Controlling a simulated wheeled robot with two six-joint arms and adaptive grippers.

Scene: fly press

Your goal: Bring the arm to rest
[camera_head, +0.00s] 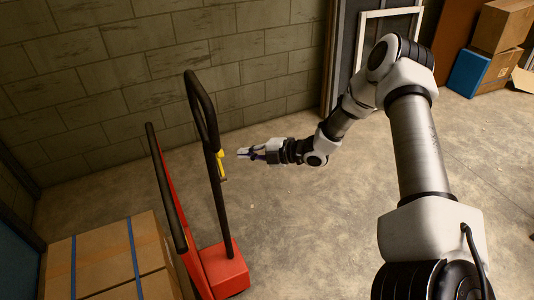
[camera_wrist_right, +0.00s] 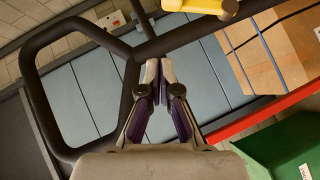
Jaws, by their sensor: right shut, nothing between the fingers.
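My right arm reaches in from the right of the head view and stretches out to the left. My right gripper (camera_head: 243,153) is at its end, shut and empty, just right of the black handle (camera_head: 203,115) of a red pallet truck (camera_head: 222,270). A yellow part (camera_head: 221,165) on the handle is close to the fingertips. In the right wrist view the right gripper (camera_wrist_right: 160,68) has its fingertips together. The black handle loop (camera_wrist_right: 35,85) is behind and left of them there, and the yellow part (camera_wrist_right: 195,5) is at the top. My left gripper is not in view.
Strapped cardboard boxes (camera_head: 100,258) stand at the lower left beside the truck; they also show in the wrist view (camera_wrist_right: 275,55). A green container (camera_wrist_right: 285,145) is at the wrist view's lower right. More boxes (camera_head: 502,25) stand at the back right. The middle floor is clear.

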